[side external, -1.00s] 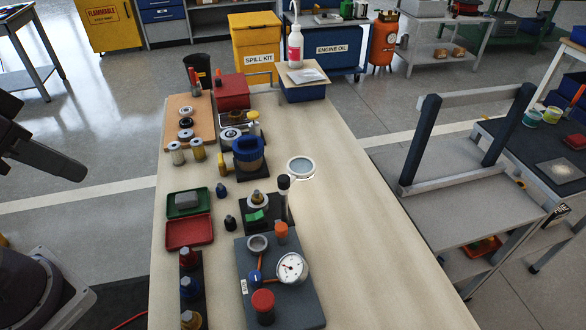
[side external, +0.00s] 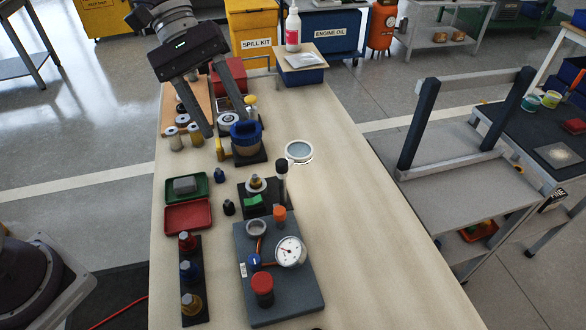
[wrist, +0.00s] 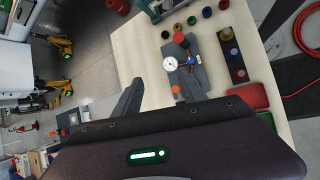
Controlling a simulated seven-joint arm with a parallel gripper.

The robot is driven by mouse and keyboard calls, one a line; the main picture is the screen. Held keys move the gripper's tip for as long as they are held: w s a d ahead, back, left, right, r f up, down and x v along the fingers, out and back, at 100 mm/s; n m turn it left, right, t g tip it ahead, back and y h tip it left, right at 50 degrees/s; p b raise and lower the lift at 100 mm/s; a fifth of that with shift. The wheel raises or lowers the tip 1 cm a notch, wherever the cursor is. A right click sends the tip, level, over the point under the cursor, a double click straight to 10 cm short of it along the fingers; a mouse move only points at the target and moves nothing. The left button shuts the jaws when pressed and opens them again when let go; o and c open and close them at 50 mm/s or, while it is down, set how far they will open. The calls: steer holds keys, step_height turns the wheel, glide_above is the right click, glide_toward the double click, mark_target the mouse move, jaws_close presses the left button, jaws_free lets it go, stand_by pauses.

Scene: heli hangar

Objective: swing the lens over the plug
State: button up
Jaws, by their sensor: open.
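The lens (side external: 299,152), a round glass in a pale ring, is out over bare table to the right of its dark upright post (side external: 282,170). The plug (side external: 256,184) appears to be the small brass piece on a black base left of the post, beside a green block (side external: 253,200). The lens is apart from it, up and to the right. My gripper (side external: 226,126) is open and empty, fingers down, left of the lens near a blue-topped round part (side external: 246,136). I cannot make out the lens or plug in the wrist view.
A grey board with a dial gauge (side external: 290,251) and a red-capped post (side external: 262,288) lies in front. The gauge also shows in the wrist view (wrist: 170,64). Red (side external: 188,217) and green (side external: 203,183) trays lie left. The table's right side (side external: 365,230) is clear.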

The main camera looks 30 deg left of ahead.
steer(key=w+f+n+h, duration=0.65)
steer(key=w+f, duration=0.35)
steer(key=f, duration=0.3)
steer(key=n+t+h, duration=0.2)
steer(key=n+h, duration=0.3)
glide_toward(287, 168)
steer(key=d, duration=0.4)
steer(key=shift+m+y, duration=0.25)
steer(key=d, duration=0.7)
steer(key=shift+d+r, duration=0.1)
steer(key=shift+d, duration=0.15)
jaws_close()
